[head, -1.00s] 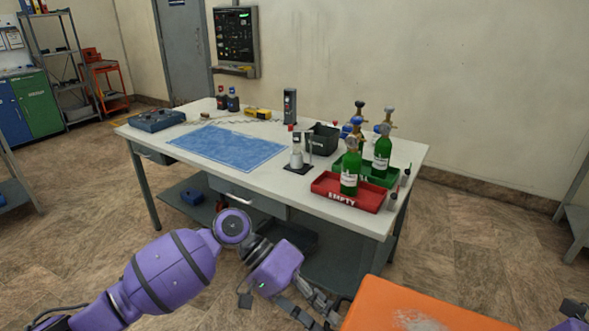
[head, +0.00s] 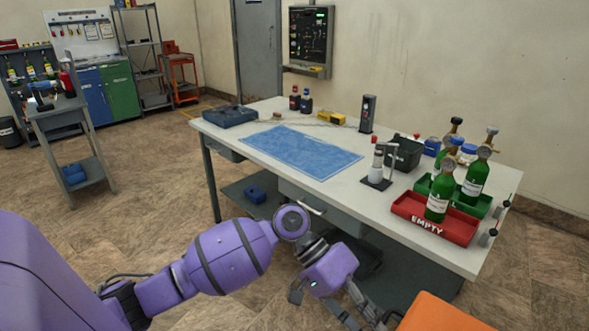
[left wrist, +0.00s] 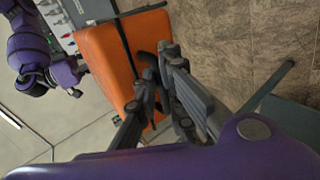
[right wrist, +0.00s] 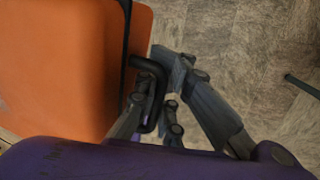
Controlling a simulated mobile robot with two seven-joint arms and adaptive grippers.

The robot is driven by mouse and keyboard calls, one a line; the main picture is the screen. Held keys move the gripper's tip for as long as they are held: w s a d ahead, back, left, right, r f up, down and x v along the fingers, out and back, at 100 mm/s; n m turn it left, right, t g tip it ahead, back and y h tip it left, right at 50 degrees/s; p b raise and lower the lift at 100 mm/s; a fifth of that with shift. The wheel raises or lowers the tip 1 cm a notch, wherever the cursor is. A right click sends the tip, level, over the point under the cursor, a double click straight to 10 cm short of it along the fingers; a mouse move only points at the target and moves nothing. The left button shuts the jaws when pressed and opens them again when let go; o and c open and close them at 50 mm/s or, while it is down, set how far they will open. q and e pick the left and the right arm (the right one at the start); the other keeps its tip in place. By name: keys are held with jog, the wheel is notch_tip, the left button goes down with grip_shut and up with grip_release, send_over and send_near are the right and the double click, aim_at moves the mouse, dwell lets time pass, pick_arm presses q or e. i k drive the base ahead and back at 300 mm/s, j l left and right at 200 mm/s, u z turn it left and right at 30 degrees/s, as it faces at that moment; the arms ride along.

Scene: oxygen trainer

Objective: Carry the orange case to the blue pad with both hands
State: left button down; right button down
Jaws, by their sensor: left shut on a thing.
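The orange case (head: 440,312) shows only as a corner at the bottom right of the head view. My left gripper (head: 350,305) is at its left side. In the left wrist view my left gripper (left wrist: 162,88) is shut on a black handle (left wrist: 146,66) of the orange case (left wrist: 108,62). In the right wrist view the fingers of my right gripper (right wrist: 152,78) are around another black handle (right wrist: 157,112) of the case (right wrist: 62,70); how tightly is unclear. The blue pad (head: 300,151) lies flat and bare on the table, ahead and left of the case.
The white table (head: 375,208) also holds a red tray (head: 408,210) and green tray with bottles at right, a black bin (head: 405,153), a small stand (head: 377,175) beside the pad and a dark blue box (head: 230,116). A cart (head: 60,120) stands at left.

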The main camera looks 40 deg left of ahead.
aim_at(297, 152)
jog(key=i+j, duration=0.15)
jog(key=j, duration=0.35)
jog(key=i+j, duration=0.2)
jog(key=j, duration=0.25)
jog(key=i+j, duration=0.15)
jog(key=j, duration=0.35)
jog(key=i+j, duration=0.15)
jog(key=j, duration=0.35)
jog(key=i+j, duration=0.2)
jog(key=j, duration=0.25)
jog(key=i+j, duration=0.15)
jog(key=j, duration=0.35)
jog(key=i+j, duration=0.15)
jog(key=j, duration=0.3)
jog(key=i+j+z, duration=0.1)
jog(key=j, duration=0.4)
jog(key=i, duration=0.05)
